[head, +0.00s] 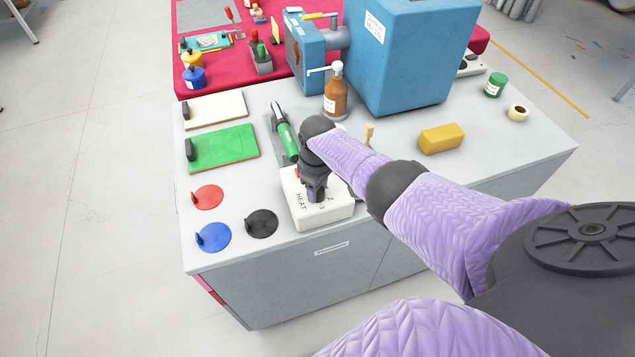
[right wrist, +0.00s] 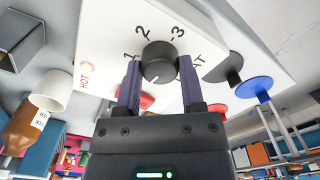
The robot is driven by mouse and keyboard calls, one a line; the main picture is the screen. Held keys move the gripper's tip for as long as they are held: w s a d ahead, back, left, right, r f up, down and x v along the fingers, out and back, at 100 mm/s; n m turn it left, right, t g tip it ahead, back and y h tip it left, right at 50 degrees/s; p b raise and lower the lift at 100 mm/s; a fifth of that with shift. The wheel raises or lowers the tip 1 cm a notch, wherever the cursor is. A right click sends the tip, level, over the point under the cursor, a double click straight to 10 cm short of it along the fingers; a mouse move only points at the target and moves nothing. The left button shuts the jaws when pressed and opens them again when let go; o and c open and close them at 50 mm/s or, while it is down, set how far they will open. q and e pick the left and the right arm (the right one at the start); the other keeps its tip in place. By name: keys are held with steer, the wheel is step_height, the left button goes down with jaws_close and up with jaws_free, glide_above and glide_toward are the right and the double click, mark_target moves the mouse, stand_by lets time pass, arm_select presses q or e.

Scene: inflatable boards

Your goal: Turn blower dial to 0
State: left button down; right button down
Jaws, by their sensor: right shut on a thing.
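The blower dial is a round black knob (right wrist: 158,62) on a white box (head: 345,212) near the front of the grey bench. The box reads HEAT and has numbers around the knob; 1, 2 and 3 show in the right wrist view. A small pale mark on the knob points toward the gripper's palm; any number there is hidden. My right gripper (head: 316,192) reaches down onto the box from above. Its two purple fingers (right wrist: 158,82) are shut on the knob, one on each side. My left gripper is in neither view.
A green-handled tool (head: 286,138) lies just behind the box. A brown bottle (head: 335,98) and a big blue machine (head: 410,60) stand farther back. Red (head: 208,197), blue (head: 213,238) and black (head: 262,223) discs lie left. A yellow block (head: 441,139) sits right.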

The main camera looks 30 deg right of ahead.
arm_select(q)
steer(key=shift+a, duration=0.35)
arm_select(e)
steer(key=shift+n, duration=0.6)
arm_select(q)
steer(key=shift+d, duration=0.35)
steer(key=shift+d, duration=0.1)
arm_select(e)
steer(key=shift+c, duration=1)
jaws_free()
